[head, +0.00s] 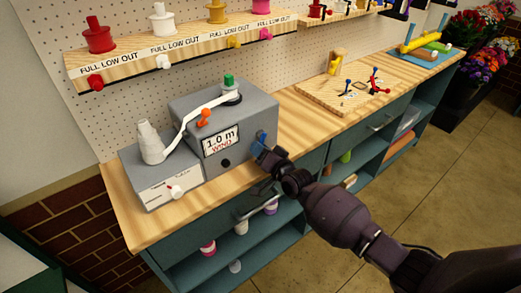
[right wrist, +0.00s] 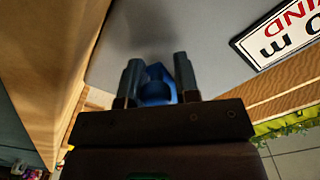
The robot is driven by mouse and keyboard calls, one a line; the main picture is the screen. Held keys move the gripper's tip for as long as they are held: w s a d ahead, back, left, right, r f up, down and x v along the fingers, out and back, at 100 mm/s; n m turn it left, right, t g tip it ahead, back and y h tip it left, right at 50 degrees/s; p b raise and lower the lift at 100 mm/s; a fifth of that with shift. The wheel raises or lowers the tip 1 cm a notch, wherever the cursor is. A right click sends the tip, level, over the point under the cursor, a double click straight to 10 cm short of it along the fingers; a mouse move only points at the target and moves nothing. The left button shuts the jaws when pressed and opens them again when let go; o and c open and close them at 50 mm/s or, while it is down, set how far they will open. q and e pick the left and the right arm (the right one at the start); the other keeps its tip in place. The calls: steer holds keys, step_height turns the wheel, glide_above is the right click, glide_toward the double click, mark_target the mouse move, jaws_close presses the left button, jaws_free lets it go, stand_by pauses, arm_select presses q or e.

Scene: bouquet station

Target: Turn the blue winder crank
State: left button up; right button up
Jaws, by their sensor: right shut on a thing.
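The grey winder box (head: 190,101) stands on the wooden counter, with a "1.0 m WIND" label (head: 221,141) on its front. The blue crank (head: 260,137) is at the box's right side, largely hidden by my right gripper (head: 268,154). In the right wrist view, the blue crank (right wrist: 157,90) sits between the two dark fingers of my right gripper (right wrist: 158,76), which is shut on it. The grey box face lies just beyond the fingertips. A white ribbon (head: 192,120) runs from a white spool (head: 151,143) to a green-topped post (head: 230,88). My left gripper is not in view.
An orange lever (head: 205,117) is on the winder's top. A wooden board (head: 345,95) with small blue and red tools lies farther right on the counter (head: 286,117). Shelves with spools are below the counter. A labelled peg rack (head: 170,48) hangs above.

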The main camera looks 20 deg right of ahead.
steer(key=shift+w+d+r, duration=0.1)
steer(key=shift+d, duration=0.1)
steer(key=o, duration=0.8)
steer(key=shift+s+f, duration=0.2)
steer(key=shift+s, duration=0.05)
steer(key=v, duration=1)
steer(key=shift+s+d+r, duration=0.1)
steer(key=shift+s, duration=0.1)
